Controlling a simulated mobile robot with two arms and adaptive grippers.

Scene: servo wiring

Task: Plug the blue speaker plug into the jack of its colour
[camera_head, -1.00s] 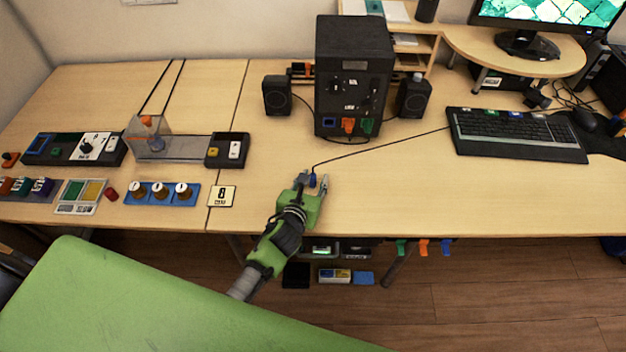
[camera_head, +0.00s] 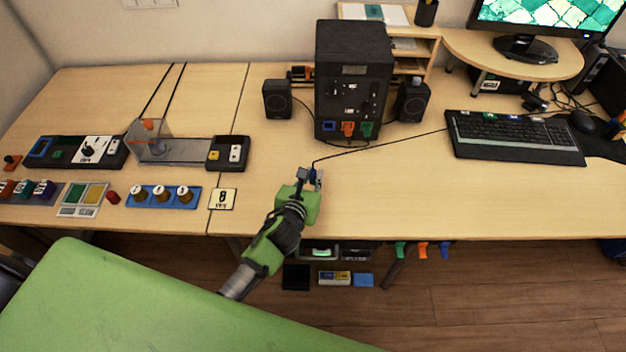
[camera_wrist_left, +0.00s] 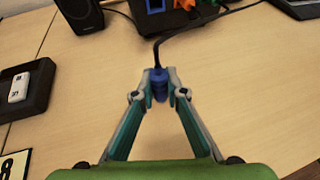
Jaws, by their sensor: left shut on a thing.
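The blue speaker plug (camera_wrist_left: 158,84) is between the fingertips of my left gripper (camera_head: 310,178), which is shut on it. The left wrist view shows the plug upright between both fingers, with a black cable leaving its top. In the head view the plug (camera_head: 313,174) is small and partly covered by the fingers. The black subwoofer box (camera_head: 354,60) stands behind, with a blue jack (camera_head: 329,126) at its lower left, beside orange (camera_head: 348,128) and green (camera_head: 366,129) ones. The plug is apart from the box, in front of it. My right gripper is not in view.
Small speakers stand left (camera_head: 277,98) and right (camera_head: 412,101) of the box. The plug's cable (camera_head: 385,147) runs right towards the keyboard (camera_head: 515,136). Switch panels (camera_head: 75,151) lie to the left. The desk between gripper and box is clear apart from cable.

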